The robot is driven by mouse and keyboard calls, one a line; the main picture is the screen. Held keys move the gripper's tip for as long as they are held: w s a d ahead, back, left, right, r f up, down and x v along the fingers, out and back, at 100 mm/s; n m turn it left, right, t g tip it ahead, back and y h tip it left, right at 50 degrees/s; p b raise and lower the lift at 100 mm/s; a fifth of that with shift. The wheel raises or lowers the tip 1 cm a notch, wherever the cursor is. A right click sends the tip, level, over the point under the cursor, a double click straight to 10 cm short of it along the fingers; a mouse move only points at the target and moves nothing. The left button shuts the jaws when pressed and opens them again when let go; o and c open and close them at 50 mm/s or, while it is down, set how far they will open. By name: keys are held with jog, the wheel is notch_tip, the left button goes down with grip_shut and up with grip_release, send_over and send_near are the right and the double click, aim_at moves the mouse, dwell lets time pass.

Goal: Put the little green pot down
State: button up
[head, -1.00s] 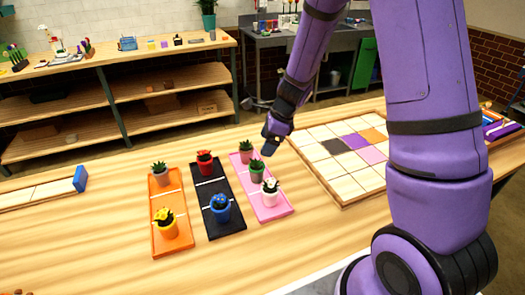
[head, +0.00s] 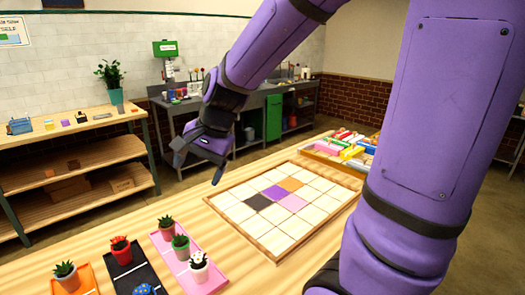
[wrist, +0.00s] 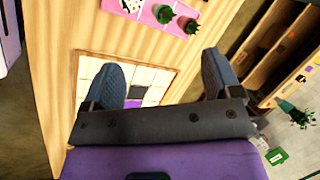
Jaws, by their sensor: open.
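The little green pot (head: 181,246) holds a dark green plant and stands upright on the pink tray (head: 213,284). My gripper (head: 198,167) is open and empty, raised above and beyond the pots, clear of the tray. In the wrist view its two fingers (wrist: 162,64) are spread wide with nothing between them.
A black tray (head: 140,270) with a red pot (head: 121,255) and a blue pot (head: 144,290) lies left of the pink tray. An orange tray (head: 88,280) is further left. A wooden tile board (head: 320,240) lies to the right. Bare tabletop separates it from the pink tray.

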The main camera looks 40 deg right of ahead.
jog(key=s+d+r+n+t+h, duration=0.1)
jog(key=s+r+n, duration=0.3)
jog(key=s, duration=0.4)
jog(key=s+d+r+n+t+h, duration=0.1)
jog(key=s+d+r+n+h, duration=0.1)
jog(key=s+r+n, duration=0.2)
jog(key=s+n, duration=0.2)
jog(key=s, duration=0.2)
jog(key=shift+s+d, duration=0.15)
jog(key=shift+d, duration=0.25)
